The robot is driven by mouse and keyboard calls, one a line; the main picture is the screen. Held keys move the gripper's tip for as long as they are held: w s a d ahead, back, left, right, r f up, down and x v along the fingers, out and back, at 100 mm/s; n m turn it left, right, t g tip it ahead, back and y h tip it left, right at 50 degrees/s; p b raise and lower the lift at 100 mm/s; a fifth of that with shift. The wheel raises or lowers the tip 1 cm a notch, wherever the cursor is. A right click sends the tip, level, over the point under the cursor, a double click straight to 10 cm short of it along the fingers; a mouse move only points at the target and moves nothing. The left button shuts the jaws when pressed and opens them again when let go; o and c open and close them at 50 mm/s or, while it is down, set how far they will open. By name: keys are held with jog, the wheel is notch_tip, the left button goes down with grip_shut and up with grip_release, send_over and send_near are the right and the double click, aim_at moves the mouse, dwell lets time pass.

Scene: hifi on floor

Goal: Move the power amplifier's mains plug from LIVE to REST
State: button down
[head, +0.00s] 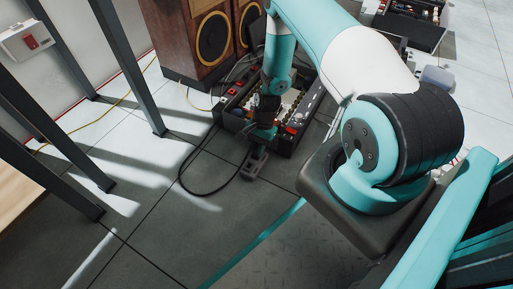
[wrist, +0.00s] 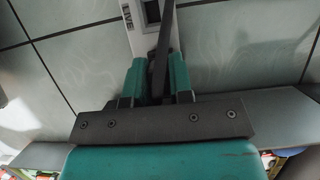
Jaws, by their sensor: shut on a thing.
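My gripper (head: 263,136) reaches down to the floor in front of the open amplifier chassis. In the wrist view, its two teal fingers (wrist: 157,80) are shut on the dark mains plug, mostly hidden between them. A black strap-like cable (wrist: 163,50) runs up from the fingers. Beyond the fingertips is a pale grey socket block with a LIVE label (wrist: 127,17) and a dark opening beside it. In the head view, the grey block (head: 252,166) lies on the floor under the gripper. I cannot tell whether the plug is seated. No REST label is readable.
A black cable (head: 190,186) loops on the tiles left of the block. The open chassis (head: 316,98) with red parts stands behind the gripper, and wooden speakers (head: 188,42) stand beyond. Dark metal legs (head: 129,65) rise at the left. Floor in front is clear.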

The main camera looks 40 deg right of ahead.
jog(key=c, duration=0.9)
grip_release()
jog(key=shift+c, duration=0.2)
jog(key=a+p+v, duration=0.1)
jog(key=p+v, duration=1.3)
jog(key=v, duration=0.8)
jog(key=shift+s+a+r, duration=0.35)
jog(key=shift+r, duration=0.1)
